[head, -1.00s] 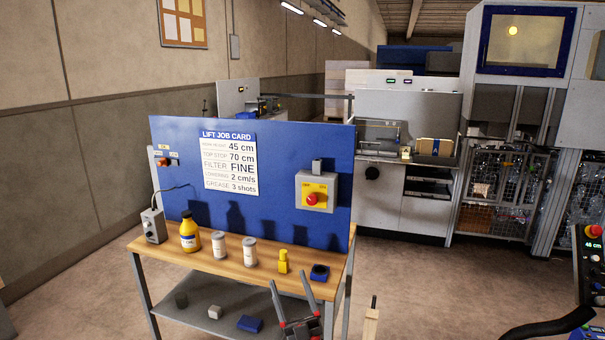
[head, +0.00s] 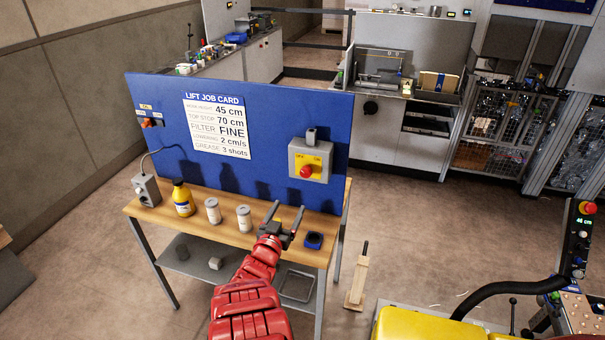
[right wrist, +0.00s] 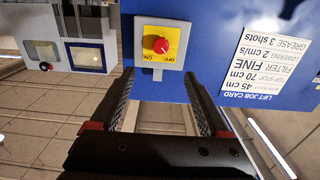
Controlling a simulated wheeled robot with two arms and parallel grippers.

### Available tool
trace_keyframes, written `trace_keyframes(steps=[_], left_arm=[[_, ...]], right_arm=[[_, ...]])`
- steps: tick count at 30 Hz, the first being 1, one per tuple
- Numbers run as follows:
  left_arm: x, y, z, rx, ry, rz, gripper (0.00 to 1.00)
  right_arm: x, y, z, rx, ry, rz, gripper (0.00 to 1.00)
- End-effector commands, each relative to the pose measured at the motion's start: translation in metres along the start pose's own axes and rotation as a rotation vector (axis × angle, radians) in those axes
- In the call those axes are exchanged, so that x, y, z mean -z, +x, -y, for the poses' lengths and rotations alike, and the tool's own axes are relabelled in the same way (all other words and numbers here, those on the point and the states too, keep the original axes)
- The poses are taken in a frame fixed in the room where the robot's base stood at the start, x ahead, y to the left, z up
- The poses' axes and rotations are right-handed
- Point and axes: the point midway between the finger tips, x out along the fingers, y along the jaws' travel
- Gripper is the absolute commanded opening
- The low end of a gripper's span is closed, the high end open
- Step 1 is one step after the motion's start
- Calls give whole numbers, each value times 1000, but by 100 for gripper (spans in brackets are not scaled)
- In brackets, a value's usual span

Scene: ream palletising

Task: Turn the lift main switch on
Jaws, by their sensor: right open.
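The lift main switch is a grey box with a yellow plate and a red knob (head: 307,171), on the right part of the blue board (head: 255,108). In the right wrist view the switch (right wrist: 161,46) shows upside down, with ON and OFF lettering. I cannot tell which way the knob is turned. My right gripper (head: 286,209) is open and empty, above the bench and below and in front of the switch. In the right wrist view its fingers (right wrist: 160,80) point toward the board, and the knob lies beyond them, untouched. My left gripper is not in view.
On the wooden bench (head: 160,206) stand a yellow bottle (head: 183,200), two white-labelled cans (head: 213,211) and a dark blue block (head: 313,240). Something yellow is mostly hidden behind my gripper. A job card (head: 217,126) hangs on the board. A control panel (head: 580,240) stands at the right.

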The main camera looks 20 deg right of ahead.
Motion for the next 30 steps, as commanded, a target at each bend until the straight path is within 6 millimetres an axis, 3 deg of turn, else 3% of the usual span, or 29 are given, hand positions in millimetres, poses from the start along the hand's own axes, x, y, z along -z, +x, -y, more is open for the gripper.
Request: trace_keyframes(steps=[2,9,15,30], left_arm=[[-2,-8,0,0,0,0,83],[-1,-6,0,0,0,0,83],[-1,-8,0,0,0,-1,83],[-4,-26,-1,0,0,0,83]], right_arm=[[-2,12,0,1,0,-9,80],[2,63,-2,-2,0,-8,80],[2,96,-1,0,3,-6,80],[-1,151,0,0,3,-3,80]])
